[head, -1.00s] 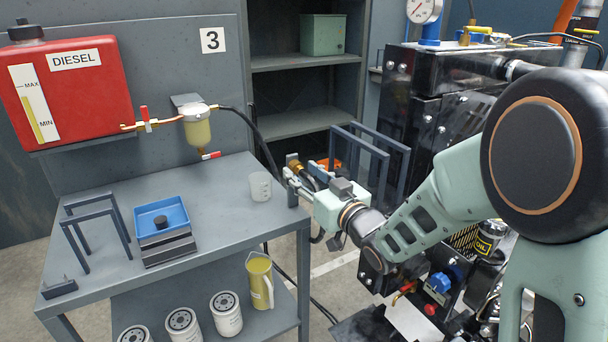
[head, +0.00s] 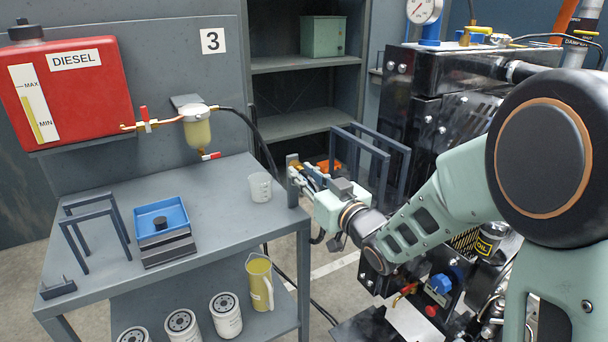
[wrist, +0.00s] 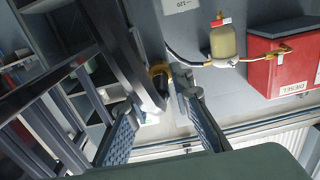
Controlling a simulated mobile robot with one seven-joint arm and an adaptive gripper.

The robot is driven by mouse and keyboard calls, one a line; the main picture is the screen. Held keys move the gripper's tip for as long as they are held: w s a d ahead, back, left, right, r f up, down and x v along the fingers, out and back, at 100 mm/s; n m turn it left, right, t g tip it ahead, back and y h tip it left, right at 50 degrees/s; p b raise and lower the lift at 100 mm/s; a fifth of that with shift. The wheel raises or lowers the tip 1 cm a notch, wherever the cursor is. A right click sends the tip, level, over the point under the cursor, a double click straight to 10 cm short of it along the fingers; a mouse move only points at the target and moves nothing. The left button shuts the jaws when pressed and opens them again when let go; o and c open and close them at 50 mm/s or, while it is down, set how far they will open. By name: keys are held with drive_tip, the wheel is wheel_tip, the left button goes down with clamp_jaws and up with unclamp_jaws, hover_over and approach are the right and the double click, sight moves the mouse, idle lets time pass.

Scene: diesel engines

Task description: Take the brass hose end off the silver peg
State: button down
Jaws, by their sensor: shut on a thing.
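My gripper (head: 302,178) is at the dark upright post (head: 292,196) by the right corner of the workbench. The brass hose end (head: 296,167) shows as a small gold patch at the fingertips. In the wrist view it is a yellow-gold ring (wrist: 160,73) beyond the fingers, partly covered by a thick dark part. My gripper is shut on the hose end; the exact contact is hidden. I cannot make out the silver peg clearly, nor whether the hose end still sits around it.
The workbench (head: 225,215) holds a clear cup (head: 260,187) close to the post and a blue tray (head: 160,216). Dark frame rails (head: 372,155) stand just behind my gripper. The black engine housing (head: 440,120) is at the right. A black hose (head: 262,140) runs down behind the bench.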

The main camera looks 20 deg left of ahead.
sight(310, 179)
drive_tip(key=shift+d, duration=0.1)
idle(0.3)
drive_tip(key=shift+b+v, duration=0.6)
drive_tip(key=shift+v, duration=2.4)
